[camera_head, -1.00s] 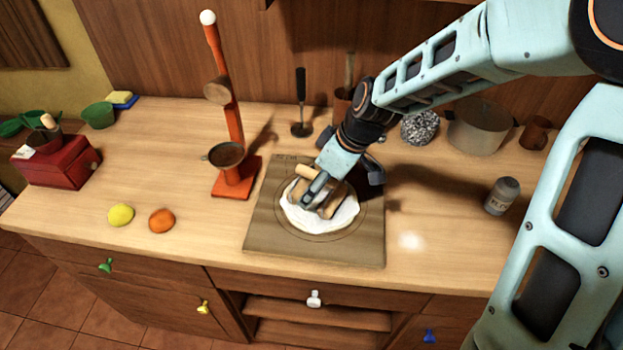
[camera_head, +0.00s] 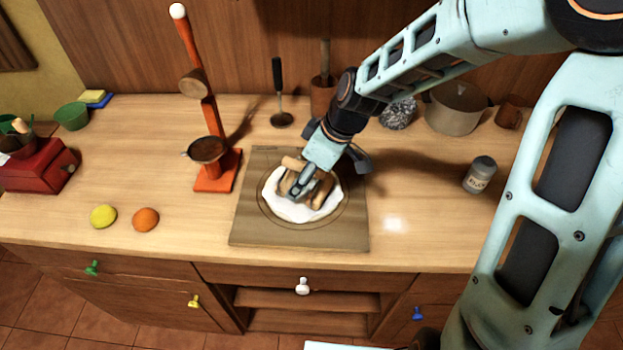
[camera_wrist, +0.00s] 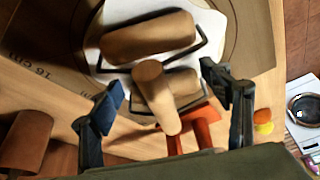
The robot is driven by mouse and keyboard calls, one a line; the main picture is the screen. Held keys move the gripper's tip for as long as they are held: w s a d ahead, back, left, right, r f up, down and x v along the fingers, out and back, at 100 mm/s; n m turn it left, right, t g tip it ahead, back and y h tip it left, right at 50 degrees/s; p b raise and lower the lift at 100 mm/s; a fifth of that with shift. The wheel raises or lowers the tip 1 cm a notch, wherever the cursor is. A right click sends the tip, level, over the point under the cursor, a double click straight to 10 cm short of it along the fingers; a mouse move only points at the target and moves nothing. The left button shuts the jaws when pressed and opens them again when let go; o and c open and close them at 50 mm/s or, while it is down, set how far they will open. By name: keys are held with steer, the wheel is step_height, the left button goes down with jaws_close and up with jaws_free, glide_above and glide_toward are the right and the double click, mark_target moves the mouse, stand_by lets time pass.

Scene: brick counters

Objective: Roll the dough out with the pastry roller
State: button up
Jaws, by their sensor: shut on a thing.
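The dough (camera_head: 299,212) is a flat, white, roughly round sheet on a wooden board (camera_head: 250,236) with a ring marked on it. The pastry roller (camera_head: 322,192) is over the dough. In the wrist view the roller shows a large wooden cylinder (camera_wrist: 150,38), a dark wire frame and a smaller wooden cylinder, with a wooden handle (camera_wrist: 157,95) towards me. My gripper (camera_head: 297,190) is shut on the roller, its fingers on either side in the wrist view (camera_wrist: 165,97). The dough (camera_wrist: 213,24) is partly hidden beneath the roller. I cannot tell how firmly the roller touches it.
An orange stand (camera_head: 215,170) with a cup is left of the board. A lemon (camera_head: 103,217) and an orange (camera_head: 146,219) lie front left. A flour jar (camera_head: 480,175) and a pot (camera_head: 453,110) stand right.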

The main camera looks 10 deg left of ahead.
mark_target(291, 171)
steer(key=shift+w+a+f+b, duration=0.1)
steer(key=shift+w+a+b, duration=0.2)
steer(key=shift+a, duration=0.5)
steer(key=shift+w+a+f+b, duration=0.1)
steer(key=shift+w+a+b, duration=0.15)
steer(key=shift+a, duration=0.55)
steer(key=shift+s+d+r+p, duration=0.15)
steer(key=shift+d+p, duration=0.25)
steer(key=shift+d, duration=0.15)
steer(key=shift+s+d+r+p, duration=0.15)
steer(key=shift+d+p, duration=0.2)
steer(key=shift+d, duration=0.2)
steer(key=shift+s+d+f+p, duration=0.1)
steer(key=shift+s+d+p, duration=0.15)
steer(key=shift+d, duration=0.3)
steer(key=shift+s+d+f+p, duration=0.1)
steer(key=shift+s+d+p, duration=0.1)
steer(key=shift+d, duration=0.35)
steer(key=shift+s+d+f+p, duration=0.1)
steer(key=shift+s+d+p, duration=0.15)
steer(key=shift+d, duration=0.3)
steer(key=shift+w+a+b, duration=0.35)
steer(key=shift+a+b, duration=0.05)
steer(key=shift+a, duration=0.55)
steer(key=shift+w+a+b, duration=0.35)
steer(key=shift+a, duration=0.6)
steer(key=shift+w+a+b, duration=0.35)
steer(key=shift+a+b, duration=0.05)
steer(key=shift+a, duration=0.55)
steer(key=shift+r, duration=0.15)
